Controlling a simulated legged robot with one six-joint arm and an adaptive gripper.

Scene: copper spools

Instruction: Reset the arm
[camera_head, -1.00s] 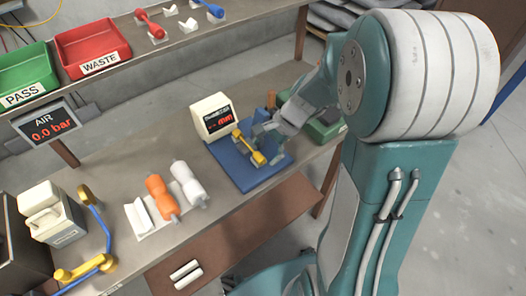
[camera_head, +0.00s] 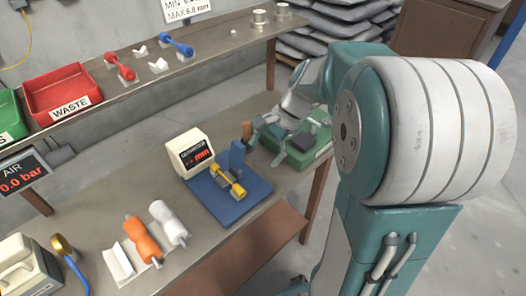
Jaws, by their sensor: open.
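My gripper (camera_head: 285,138) is at the back right of the workbench (camera_head: 110,200), at the end of my teal and white arm. Its fingers are apart and I see nothing held between them. It is above and close to a green block-like fixture (camera_head: 305,150); I cannot tell whether they touch. A yellow spool (camera_head: 229,181) rests on the blue base of a gauge stand (camera_head: 240,200), left of and nearer than my gripper, and apart from it.
A gauge with a red display (camera_head: 193,152) stands behind the blue base. Orange (camera_head: 142,240) and white (camera_head: 168,223) rolls lie at the front left. A red WASTE bin (camera_head: 63,93) sits on the raised shelf with red (camera_head: 120,66) and blue (camera_head: 176,45) spools.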

